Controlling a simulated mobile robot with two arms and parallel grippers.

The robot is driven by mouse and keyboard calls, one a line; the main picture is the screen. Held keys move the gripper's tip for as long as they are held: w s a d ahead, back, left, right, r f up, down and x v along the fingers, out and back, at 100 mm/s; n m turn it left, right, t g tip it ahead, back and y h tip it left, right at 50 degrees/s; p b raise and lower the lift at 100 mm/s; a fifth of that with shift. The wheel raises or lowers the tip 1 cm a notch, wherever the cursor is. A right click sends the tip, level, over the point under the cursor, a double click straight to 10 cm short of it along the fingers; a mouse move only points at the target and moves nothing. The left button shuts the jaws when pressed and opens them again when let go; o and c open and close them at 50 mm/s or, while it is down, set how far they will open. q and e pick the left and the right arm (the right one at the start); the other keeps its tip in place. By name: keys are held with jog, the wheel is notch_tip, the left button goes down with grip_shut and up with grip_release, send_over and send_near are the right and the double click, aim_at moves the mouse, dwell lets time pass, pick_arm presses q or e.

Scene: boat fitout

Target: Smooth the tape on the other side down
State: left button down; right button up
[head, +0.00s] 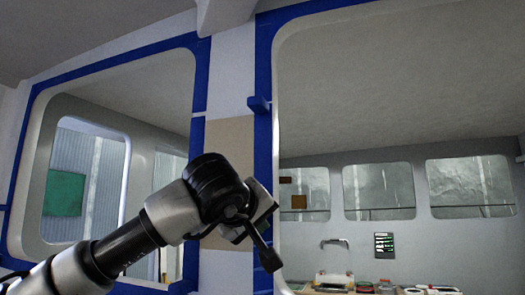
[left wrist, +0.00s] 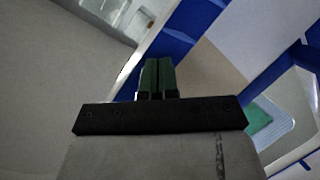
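Blue tape (head: 263,140) runs around the right window opening, with a strip down its left edge and along the top. A short blue piece (head: 259,104) juts out to the left from that strip. More blue tape (head: 202,75) frames the left window opening. My left gripper (head: 268,258) is in front of the lower part of the right window's left strip and hides some of it. In the left wrist view its two green fingers (left wrist: 157,77) are together with nothing between them, overlapping blue tape (left wrist: 163,50); contact cannot be told. My right gripper is not in view.
A tan panel (head: 230,140) lies on the white wall between the openings. Through the right opening there is a counter with a faucet (head: 334,243) and several small items, below a row of windows. A green panel (head: 64,194) shows through the left opening.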

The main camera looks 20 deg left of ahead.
aim_at(257, 266)
pick_arm(q)
jog(key=shift+f, duration=0.65)
jog(key=shift+f, duration=0.1)
jog(key=shift+f+b, duration=1.5)
jog(key=shift+f, duration=0.05)
jog(key=shift+f, duration=0.1)
notch_tip(257, 266, down, 3)
jog(key=b, duration=0.2)
jog(key=shift+b, duration=0.35)
